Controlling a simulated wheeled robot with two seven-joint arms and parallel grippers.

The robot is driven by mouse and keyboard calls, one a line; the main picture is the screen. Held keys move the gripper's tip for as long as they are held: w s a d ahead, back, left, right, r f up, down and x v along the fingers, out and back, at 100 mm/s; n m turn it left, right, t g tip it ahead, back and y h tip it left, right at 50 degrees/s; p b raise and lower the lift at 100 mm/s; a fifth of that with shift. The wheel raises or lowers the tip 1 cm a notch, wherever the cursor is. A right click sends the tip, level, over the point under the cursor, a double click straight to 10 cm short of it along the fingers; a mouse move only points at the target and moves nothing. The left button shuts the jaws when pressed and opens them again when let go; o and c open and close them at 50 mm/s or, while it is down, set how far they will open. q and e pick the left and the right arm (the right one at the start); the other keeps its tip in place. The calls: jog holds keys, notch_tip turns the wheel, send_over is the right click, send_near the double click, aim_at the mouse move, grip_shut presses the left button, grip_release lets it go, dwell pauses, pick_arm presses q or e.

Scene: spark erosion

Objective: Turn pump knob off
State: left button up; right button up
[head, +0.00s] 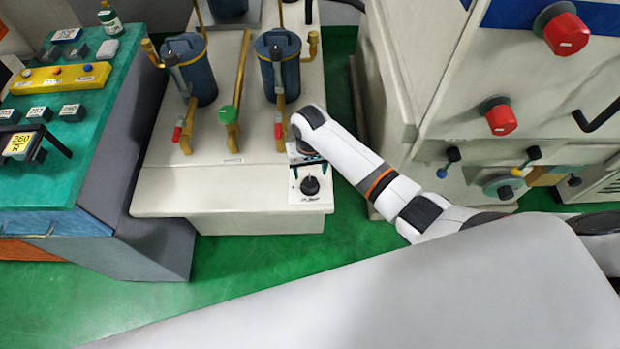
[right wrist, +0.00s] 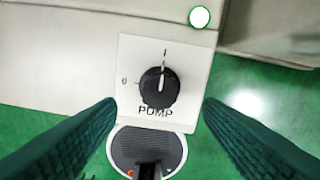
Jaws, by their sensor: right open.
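The pump knob (head: 310,185) is a round black dial on a white plate (head: 297,196) on the front of the beige pump unit. In the right wrist view the knob (right wrist: 158,88) sits above the word PUMP, with one mark at the top and a 0 at the left. Its pale pointer line appears to point up at the top mark. My right gripper (head: 309,166) is at the knob plate. In the right wrist view its two dark green fingers (right wrist: 159,104) are spread wide, on either side of the knob and apart from it. My left gripper is out of view.
Blue filter canisters (head: 278,66) and brass pipes with red and green valve handles stand behind the knob. A green-topped control desk (head: 80,145) is at the left. A beige cabinet with red knobs (head: 500,116) is at the right. Green floor lies in front.

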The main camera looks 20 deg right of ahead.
aim_at(310, 182)
notch_tip(310, 182, down, 6)
jog(key=shift+c, duration=0.5)
jog(key=c, duration=0.9)
